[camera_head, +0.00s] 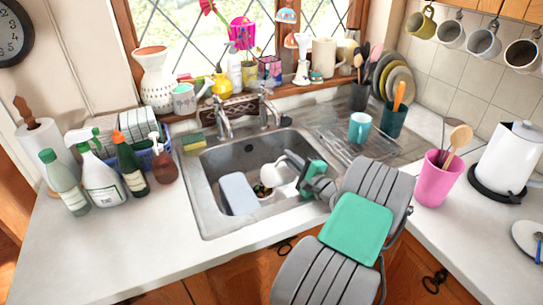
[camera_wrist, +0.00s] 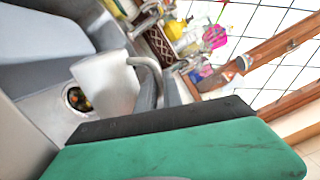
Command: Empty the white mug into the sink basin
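The white mug (camera_head: 280,174) is tilted on its side inside the sink basin (camera_head: 222,160), off the basin floor as far as I can tell. My gripper (camera_head: 310,180) reaches in from the right and is shut on the mug's handle. In the wrist view the mug (camera_wrist: 104,84) shows its side, with the curved handle running between my dark finger pads (camera_wrist: 158,108). Its inside is hidden there. Small coloured scraps (camera_wrist: 77,98) lie at the drain beside the mug; they also show in the head view (camera_head: 262,190).
A pale grey-blue slab (camera_head: 238,193) leans in the basin's left part. The tap (camera_head: 223,122) stands behind. A drainer with a teal mug (camera_head: 360,127) is at the right, near a pink utensil pot (camera_head: 436,180). Bottles (camera_head: 98,175) stand left.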

